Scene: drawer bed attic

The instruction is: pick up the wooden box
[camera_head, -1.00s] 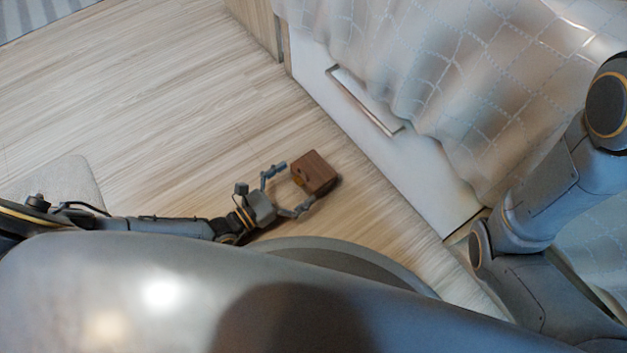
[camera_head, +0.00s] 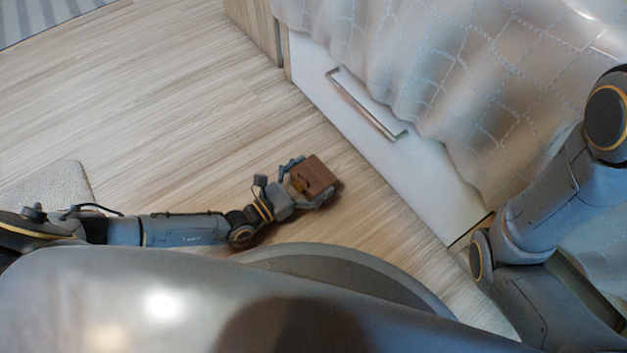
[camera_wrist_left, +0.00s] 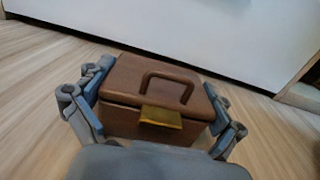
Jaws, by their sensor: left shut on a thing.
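The wooden box (camera_head: 316,174) is small and brown and is on or just above the floor, in front of the white bed drawer. In the left wrist view the box (camera_wrist_left: 130,75) shows a curved handle on its lid and a brass-coloured clasp facing me. My left gripper (camera_head: 303,184) is shut on the box, with one finger on each side of it. In the left wrist view the blue-padded fingers (camera_wrist_left: 158,112) press against its left and right sides. The underside of the box is hidden. My right arm shows at the right, but its gripper is out of view.
The white drawer front (camera_head: 400,160) with a long handle (camera_head: 365,105) stands right of the box. A pale bedspread (camera_head: 420,60) hangs over it. The wooden floor (camera_head: 150,120) to the left is clear. A light mat (camera_head: 60,183) lies at the left.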

